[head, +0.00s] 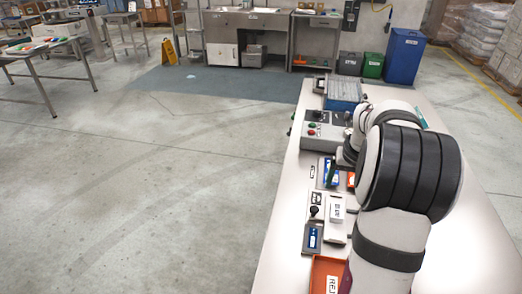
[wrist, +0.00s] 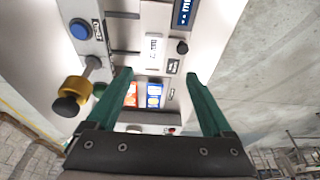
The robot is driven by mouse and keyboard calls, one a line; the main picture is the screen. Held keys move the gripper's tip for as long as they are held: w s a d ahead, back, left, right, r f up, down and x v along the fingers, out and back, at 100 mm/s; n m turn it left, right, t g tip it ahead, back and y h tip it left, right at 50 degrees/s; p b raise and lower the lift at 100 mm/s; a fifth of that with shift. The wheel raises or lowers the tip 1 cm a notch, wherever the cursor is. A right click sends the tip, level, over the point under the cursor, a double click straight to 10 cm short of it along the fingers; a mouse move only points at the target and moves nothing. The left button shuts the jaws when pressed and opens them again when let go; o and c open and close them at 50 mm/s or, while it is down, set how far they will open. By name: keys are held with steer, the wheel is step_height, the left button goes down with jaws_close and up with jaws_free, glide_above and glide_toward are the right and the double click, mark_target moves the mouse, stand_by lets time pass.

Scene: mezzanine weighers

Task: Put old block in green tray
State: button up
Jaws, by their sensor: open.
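A small white block (wrist: 153,48) with a printed label lies ahead of my fingers in the wrist view; its lettering is too small to read surely. It also shows in the head view as a white labelled block (head: 338,213) on a pale weigher. My gripper (wrist: 158,73) is open, its two green fingers apart with nothing held between them. In the head view a green finger (head: 331,173) shows left of my arm, farther up the bench than the block. A teal-green edge (head: 421,118) shows behind my arm; I cannot tell if it is the green tray.
An orange tray (head: 327,272) sits at the near bench end. A button box (head: 325,130) and blue crate (head: 343,92) stand farther back. A yellow-collared lever (wrist: 75,88) is left of my fingers.

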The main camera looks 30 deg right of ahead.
mark_target(337, 210)
steer(key=x, duration=0.5)
steer(key=d+x, duration=0.1)
steer(key=x, duration=1)
steer(key=shift+s+d+f, duration=0.1)
steer(key=shift+d+f, duration=0.15)
steer(key=shift+d, duration=0.2)
steer(key=shift+r, duration=0.1)
jaws_close()
